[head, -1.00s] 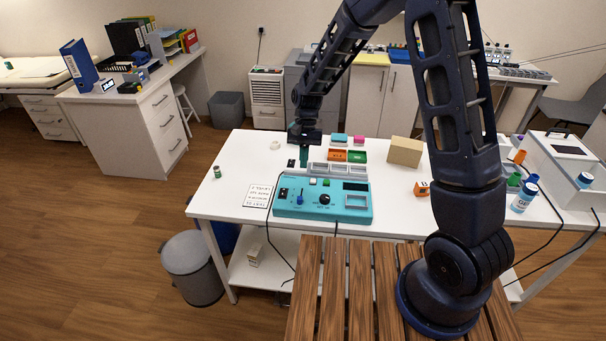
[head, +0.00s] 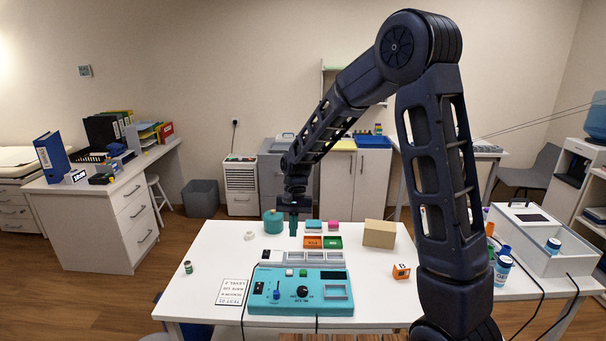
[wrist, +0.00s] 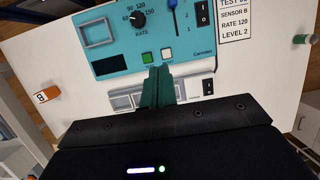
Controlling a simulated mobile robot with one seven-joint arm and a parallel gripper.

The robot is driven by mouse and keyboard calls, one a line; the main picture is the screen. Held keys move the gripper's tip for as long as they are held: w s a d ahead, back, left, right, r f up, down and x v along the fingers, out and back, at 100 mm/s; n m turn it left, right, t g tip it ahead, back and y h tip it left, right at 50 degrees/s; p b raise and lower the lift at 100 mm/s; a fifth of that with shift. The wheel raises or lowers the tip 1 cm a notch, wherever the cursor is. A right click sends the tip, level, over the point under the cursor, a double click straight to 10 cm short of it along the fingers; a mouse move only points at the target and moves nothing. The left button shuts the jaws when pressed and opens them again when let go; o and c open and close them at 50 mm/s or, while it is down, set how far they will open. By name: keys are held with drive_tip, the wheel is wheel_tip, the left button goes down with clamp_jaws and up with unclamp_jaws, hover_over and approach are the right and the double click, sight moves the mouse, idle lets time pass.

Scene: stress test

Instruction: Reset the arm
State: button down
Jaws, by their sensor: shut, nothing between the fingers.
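My arm (head: 435,160) rises on the right of the head view and bends over the white table. My gripper (head: 294,227) points down above the table, behind the teal control box (head: 262,300). Its green fingers also show in the wrist view (wrist: 158,74), closed together with nothing between them. In the wrist view the fingertips overlap the near edge of the teal box (wrist: 115,45); I cannot tell their exact height above the table.
A printed card (head: 232,292) lies left. A white case (head: 535,235) and bottles (head: 502,270) stand right.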

drive_tip(key=s+d+r+t, duration=0.2)
drive_tip(key=d+r, duration=0.5)
drive_tip(key=d, duration=0.3)
drive_tip(key=s+d+r+t, duration=0.2)
drive_tip(key=d+r, duration=0.6)
drive_tip(key=d, duration=0.1)
drive_tip(key=s+d+r+t, duration=0.2)
drive_tip(key=s+d, duration=0.4)
drive_tip(key=d, duration=0.1)
drive_tip(key=s+d+r+t, duration=0.2)
drive_tip(key=s+d, duration=0.5)
drive_tip(key=shift+r, duration=0.3)
